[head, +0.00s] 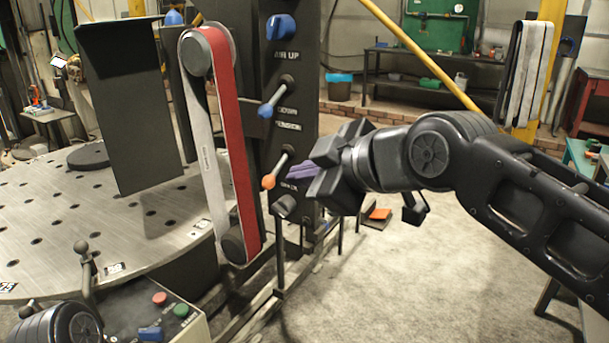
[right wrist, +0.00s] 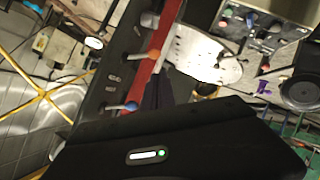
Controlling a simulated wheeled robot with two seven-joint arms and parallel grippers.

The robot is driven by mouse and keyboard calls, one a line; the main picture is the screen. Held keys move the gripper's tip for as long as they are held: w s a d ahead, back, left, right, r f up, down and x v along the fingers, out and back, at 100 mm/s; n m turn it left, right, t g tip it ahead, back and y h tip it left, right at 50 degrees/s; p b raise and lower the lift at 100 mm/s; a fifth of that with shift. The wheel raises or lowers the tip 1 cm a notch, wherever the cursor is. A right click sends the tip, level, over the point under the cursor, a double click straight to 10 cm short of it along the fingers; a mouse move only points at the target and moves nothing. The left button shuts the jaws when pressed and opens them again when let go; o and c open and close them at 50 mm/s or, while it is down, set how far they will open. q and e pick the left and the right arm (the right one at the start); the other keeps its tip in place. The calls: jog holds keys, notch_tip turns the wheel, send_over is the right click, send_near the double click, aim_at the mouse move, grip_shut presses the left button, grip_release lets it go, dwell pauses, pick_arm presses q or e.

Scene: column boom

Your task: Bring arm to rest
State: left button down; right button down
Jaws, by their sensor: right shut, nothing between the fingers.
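My right gripper (head: 308,178) reaches in from the right, in front of the dark upright panel (head: 290,100). It is shut and empty, its tip just right of an orange-tipped lever (head: 277,170). A purple patch shows at its tip; I cannot tell what it is. I cannot tell whether the gripper touches the lever. Above are a blue-tipped lever (head: 275,97) and a blue knob (head: 281,27) over the label AIR UP. In the right wrist view, the shut fingers (right wrist: 168,92) show near the orange-tipped lever (right wrist: 153,54) and blue-tipped lever (right wrist: 128,106). My left gripper is out of view.
A red and grey belt (head: 240,130) on rollers stands left of the panel. A round perforated table (head: 50,215) fills the left. A control box (head: 150,315) with coloured buttons is at the lower left. The floor (head: 400,280) below my right arm is mostly clear.

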jog(key=w+a+f+m, duration=0.1)
jog(key=w+f+m, duration=0.3)
jog(key=f, duration=0.4)
jog(key=w+a+f+m, duration=0.2)
jog(key=w+f+m, duration=0.1)
jog(key=f, duration=0.4)
notch_tip(320, 180, down, 21)
jog(key=d+m+g+h, duration=0.1)
jog(key=d+m+g, duration=0.1)
jog(key=m, duration=0.2)
jog(key=s+d+f+m+g+h, duration=0.1)
jog(key=s+f+m, duration=0.1)
jog(key=s+f, duration=0.5)
jog(key=s+d+f+m+g, duration=0.1)
jog(key=s+f+g, duration=0.15)
jog(key=f, duration=0.85)
jog(key=s+d+f+m+g, duration=0.1)
jog(key=s+f+g, duration=0.1)
jog(key=s+f, duration=0.6)
jog(key=s+d+f+m+g, duration=0.15)
jog(key=s+f, duration=0.35)
jog(key=s, duration=0.6)
notch_tip(320, 180, up, 16)
jog(key=p, duration=1.7)
jog(key=shift+s+r+g+h, duration=0.15)
jog(key=shift+r+g+h, duration=0.15)
jog(key=shift+g, duration=0.1)
